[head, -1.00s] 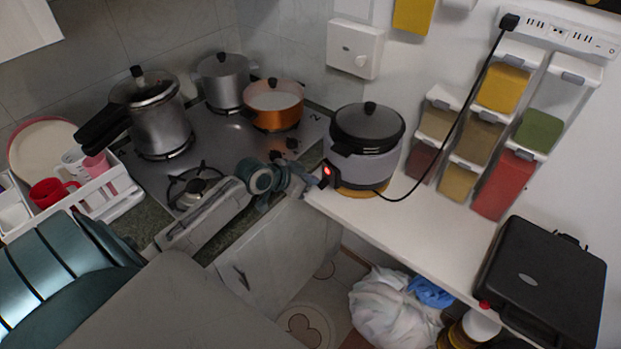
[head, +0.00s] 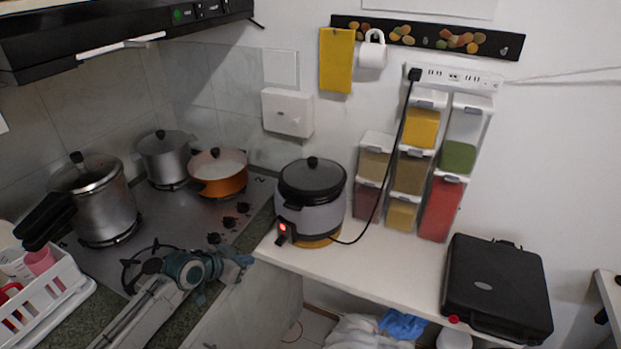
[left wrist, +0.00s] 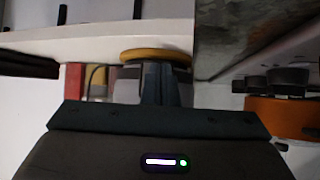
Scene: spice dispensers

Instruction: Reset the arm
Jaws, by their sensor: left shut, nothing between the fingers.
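My left gripper (head: 243,262) comes in from the lower left in the head view. It is shut and empty, held in front of the stove and just left of the white shelf. The left wrist view also shows the shut fingers (left wrist: 160,84), and that picture looks upside down. The rice cooker (head: 310,203) with a black lid and a lit red switch stands beyond the fingertips, apart from them. Wall-mounted spice dispensers (head: 409,172) hang behind it, with yellow, brown, green and red contents. My right gripper is not in view.
A steel pressure cooker (head: 97,203), a steel pot (head: 166,158) and an orange pot (head: 218,174) stand on the stove (head: 150,222). A black appliance (head: 497,288) lies on the white shelf (head: 385,268), which is clear in the middle. A white dish rack (head: 58,290) is at the left.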

